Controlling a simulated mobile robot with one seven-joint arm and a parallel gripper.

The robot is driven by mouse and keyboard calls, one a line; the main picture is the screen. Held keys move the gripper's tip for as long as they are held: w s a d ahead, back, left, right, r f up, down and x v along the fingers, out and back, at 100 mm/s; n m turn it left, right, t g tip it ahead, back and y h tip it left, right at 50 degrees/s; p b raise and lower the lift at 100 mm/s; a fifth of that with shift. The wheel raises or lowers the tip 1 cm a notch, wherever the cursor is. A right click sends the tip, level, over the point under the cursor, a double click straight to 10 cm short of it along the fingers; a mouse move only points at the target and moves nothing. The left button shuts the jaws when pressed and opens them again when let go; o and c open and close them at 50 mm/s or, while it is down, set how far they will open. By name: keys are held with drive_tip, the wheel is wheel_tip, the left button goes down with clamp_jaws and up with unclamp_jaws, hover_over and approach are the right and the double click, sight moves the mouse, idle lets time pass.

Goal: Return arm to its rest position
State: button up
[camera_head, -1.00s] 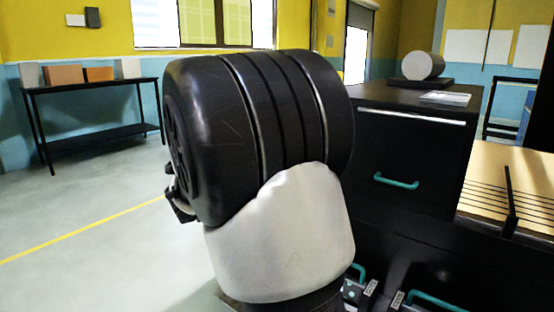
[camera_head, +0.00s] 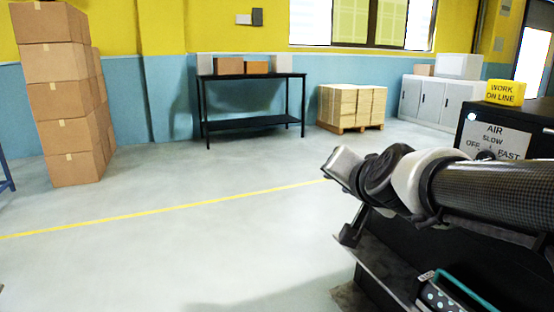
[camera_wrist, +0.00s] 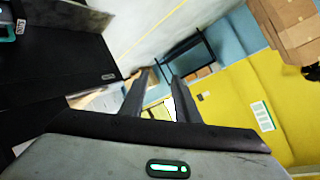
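My arm (camera_head: 490,190) reaches in from the right edge in the head view, with its pale and dark wrist links at the left end. My gripper (camera_wrist: 160,76) shows in the wrist view as two dark fingers standing apart. Nothing is held between them; the room shows through the gap. The fingers are not clearly made out in the head view.
A black machine (camera_head: 468,128) with an air-speed sign and a yellow "work on line" block (camera_head: 505,92) stands at the right. Stacked cartons (camera_head: 62,95), a black table (camera_head: 250,121) and a pallet stack (camera_head: 352,107) stand farther back.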

drive_tip(key=s+f+n+g+h, duration=0.1)
drive_tip(key=s+f+n+g, duration=0.35)
drive_tip(key=s, duration=0.65)
drive_tip(key=s+f+n+g, duration=0.3)
drive_tip(key=s+f, duration=0.3)
drive_tip(key=s, duration=0.5)
wheel_tip(320, 180, up, 22)
drive_tip(key=p, duration=2.2)
drive_tip(key=shift+s+d+p, duration=0.25)
drive_tip(key=shift+d+p, duration=0.1)
drive_tip(key=shift+d, duration=0.1)
drive_tip(key=shift+d+m, duration=0.15)
drive_tip(key=shift+m, duration=0.2)
